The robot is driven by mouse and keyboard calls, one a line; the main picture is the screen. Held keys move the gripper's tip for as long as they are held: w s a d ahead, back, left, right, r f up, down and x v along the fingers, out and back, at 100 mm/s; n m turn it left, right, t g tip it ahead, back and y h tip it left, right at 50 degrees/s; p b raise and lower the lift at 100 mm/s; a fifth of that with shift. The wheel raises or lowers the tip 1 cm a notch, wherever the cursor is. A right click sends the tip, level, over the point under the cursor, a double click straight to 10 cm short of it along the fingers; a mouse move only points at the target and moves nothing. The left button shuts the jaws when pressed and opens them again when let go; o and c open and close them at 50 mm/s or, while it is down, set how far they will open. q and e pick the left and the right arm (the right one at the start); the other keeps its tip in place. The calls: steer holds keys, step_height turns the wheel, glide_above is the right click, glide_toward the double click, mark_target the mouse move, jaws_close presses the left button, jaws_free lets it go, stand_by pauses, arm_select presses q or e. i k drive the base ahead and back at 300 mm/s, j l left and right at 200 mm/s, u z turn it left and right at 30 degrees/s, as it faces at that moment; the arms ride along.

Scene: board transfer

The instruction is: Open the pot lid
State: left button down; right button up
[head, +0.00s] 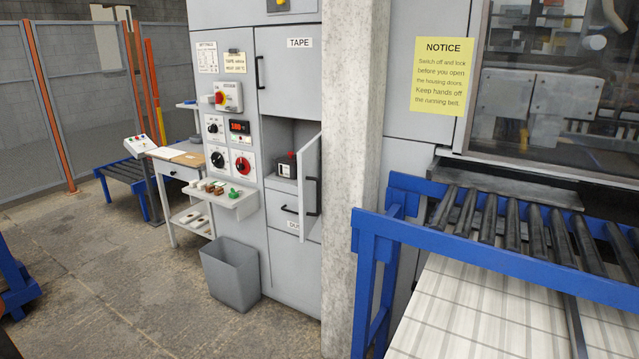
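No pot with a lid can be made out for certain. A small dark box with a red top (287,166) stands in an open compartment of the grey cabinet (287,75); I cannot tell if it is the pot. The compartment's narrow door (309,190) stands open, swung outward, with a dark handle on it. Neither of my grippers shows in the head view.
A grey bin (232,275) stands on the floor before a small shelf (222,205) with several small items. A concrete pillar (349,150) rises right of the compartment. A blue roller conveyor (470,250) fills the right. The floor (140,290) at left centre is clear.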

mark_target(289, 158)
steer(key=u, duration=0.5)
steer(key=j+u, duration=0.1)
steer(key=u, duration=0.85)
steer(key=i+u, duration=0.1)
steer(key=u, duration=0.4)
steer(key=j+u, duration=0.1)
steer(key=u, duration=0.9)
steer(key=i+u, duration=0.1)
steer(key=u, duration=0.4)
steer(key=l+u, duration=0.2)
steer(key=u, duration=0.15)
steer(key=i+l+u, duration=0.1)
steer(key=u, duration=0.3)
steer(key=k+l+z, duration=0.1)
steer(key=l+z, duration=0.25)
steer(key=l, duration=0.45)
steer(key=l+z, duration=0.35)
steer(key=l, duration=1.25)
steer(key=k+l+u, duration=0.1)
steer(key=l, duration=1.5)
steer(key=l+u, duration=0.2)
steer(key=l, duration=1.5)
steer(key=l+z, duration=0.25)
steer(key=z, duration=0.25)
steer(key=i+l+z, duration=0.15)
steer(key=z, duration=0.3)
